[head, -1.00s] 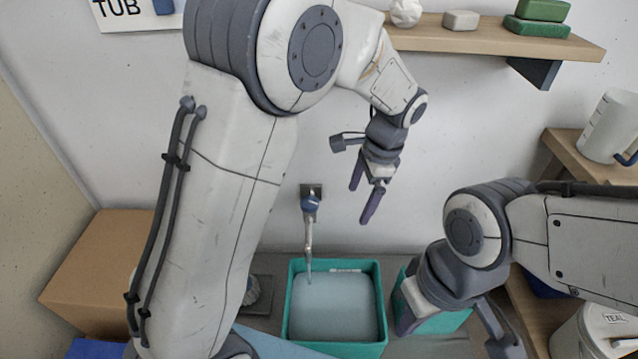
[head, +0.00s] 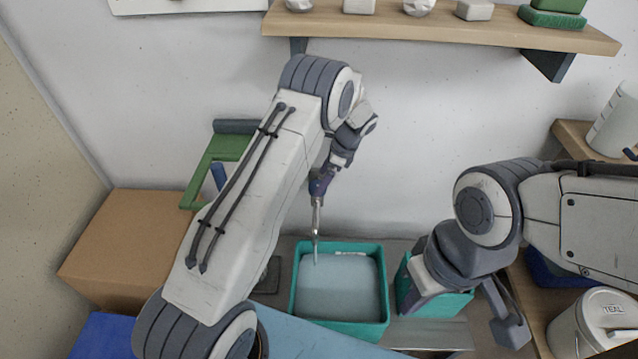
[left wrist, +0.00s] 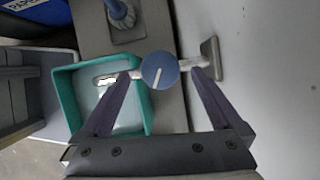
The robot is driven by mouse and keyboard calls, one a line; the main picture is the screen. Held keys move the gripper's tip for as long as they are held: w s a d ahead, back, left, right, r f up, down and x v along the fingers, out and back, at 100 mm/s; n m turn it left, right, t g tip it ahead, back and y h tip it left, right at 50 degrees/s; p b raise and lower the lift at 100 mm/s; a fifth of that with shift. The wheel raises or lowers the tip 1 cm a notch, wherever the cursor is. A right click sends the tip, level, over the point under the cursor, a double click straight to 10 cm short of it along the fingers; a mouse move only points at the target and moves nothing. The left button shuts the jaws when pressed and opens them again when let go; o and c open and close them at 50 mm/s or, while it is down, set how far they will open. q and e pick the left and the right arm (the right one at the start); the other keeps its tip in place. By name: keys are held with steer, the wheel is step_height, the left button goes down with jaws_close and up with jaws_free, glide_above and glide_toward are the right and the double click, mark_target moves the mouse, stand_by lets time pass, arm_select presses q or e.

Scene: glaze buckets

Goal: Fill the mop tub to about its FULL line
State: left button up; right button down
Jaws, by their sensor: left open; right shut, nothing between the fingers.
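The teal mop tub (head: 340,328) stands on the counter under the tap (head: 317,215). Grey-blue water (head: 340,288) fills much of it, its surface below the rim. A pale label shows at the inner back wall; its line is too small to read. I cannot tell whether water runs from the spout. My left gripper (head: 320,186) is at the tap's handle, open. In the left wrist view the round blue tap knob (left wrist: 160,70) sits between the parted fingers, with no clear grip. My right gripper (head: 412,300) is shut and empty, beside a second teal container (head: 448,302).
A wooden shelf (head: 430,30) with several small items is on the wall above. A cardboard box (head: 125,240) stands at the left. A white bucket marked TEAL (head: 590,330) is at the lower right. A green frame-like object (head: 200,170) is behind my left arm.

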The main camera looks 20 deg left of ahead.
arm_select(q)
steer(key=shift+x, duration=1.3)
steer(key=c, duration=1.4)
steer(key=shift+o, duration=0.2)
steer(key=shift+n, duration=0.3)
steer(key=shift+w+n+g+h, duration=0.1)
steer(key=shift+n+g+h, duration=0.3)
steer(key=shift+n, duration=0.9)
steer(key=shift+w+n+g+h, duration=0.15)
steer(key=shift+n+g, duration=0.45)
steer(key=shift+n, duration=0.7)
steer(key=shift+s, duration=0.1)
steer(key=o, duration=1.4)
steer(key=shift+c, duration=0.2)
